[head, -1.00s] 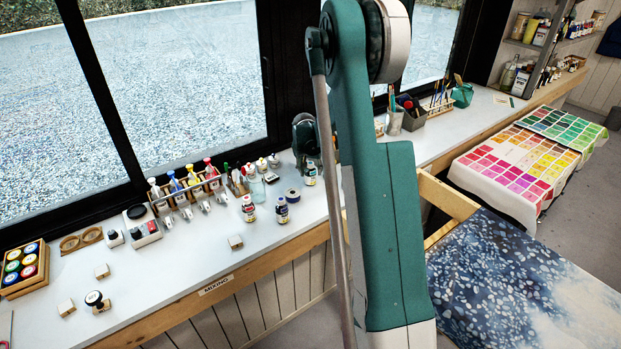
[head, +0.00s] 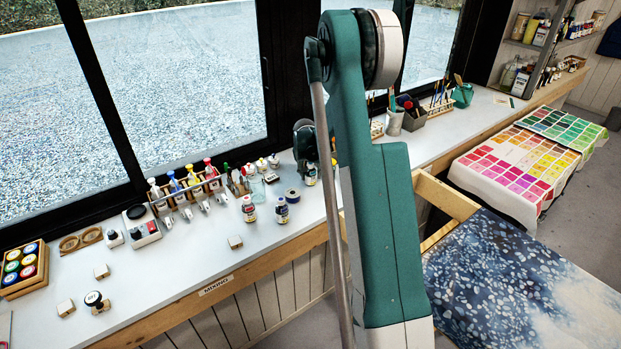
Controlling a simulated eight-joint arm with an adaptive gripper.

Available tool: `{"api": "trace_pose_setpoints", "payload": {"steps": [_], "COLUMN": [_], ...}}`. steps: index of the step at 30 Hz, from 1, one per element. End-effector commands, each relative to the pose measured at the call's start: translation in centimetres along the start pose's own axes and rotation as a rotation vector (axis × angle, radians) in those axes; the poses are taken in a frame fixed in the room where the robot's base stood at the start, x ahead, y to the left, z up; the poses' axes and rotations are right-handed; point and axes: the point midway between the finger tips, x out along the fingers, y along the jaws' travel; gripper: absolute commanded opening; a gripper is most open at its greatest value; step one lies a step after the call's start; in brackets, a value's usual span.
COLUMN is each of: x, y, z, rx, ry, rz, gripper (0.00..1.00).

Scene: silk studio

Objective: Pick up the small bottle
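Several small bottles stand on the white counter; I cannot tell which one the task means. A small bottle with a red and white label (head: 249,209) stands upright near the counter's middle. A bottle with a dark blue and white label (head: 281,211) stands to its right. Another small bottle (head: 310,177) stands farther back, partly covered by a dark green part of my arm. Small white-capped bottles (head: 261,165) stand near the window. My arm's large green link fills the middle of the view.
A rack of colour bottles (head: 186,192) stands left of the small bottles. A roll of tape (head: 292,195) and a small block (head: 235,242) lie close by.

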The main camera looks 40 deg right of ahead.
Motion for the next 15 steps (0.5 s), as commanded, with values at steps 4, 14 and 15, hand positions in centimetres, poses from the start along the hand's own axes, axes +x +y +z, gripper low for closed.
{"api": "trace_pose_setpoints", "payload": {"steps": [4,14,15], "x": [0.0,-0.12,-0.22], "y": [0.0,0.01,0.01], "z": [0.0,-0.05,-0.09], "rx": [0.0,0.0,0.0], "ry": [0.0,0.0,0.0], "rz": [0.0,0.0,0.0], "gripper": [0.15,0.15,0.15]}}
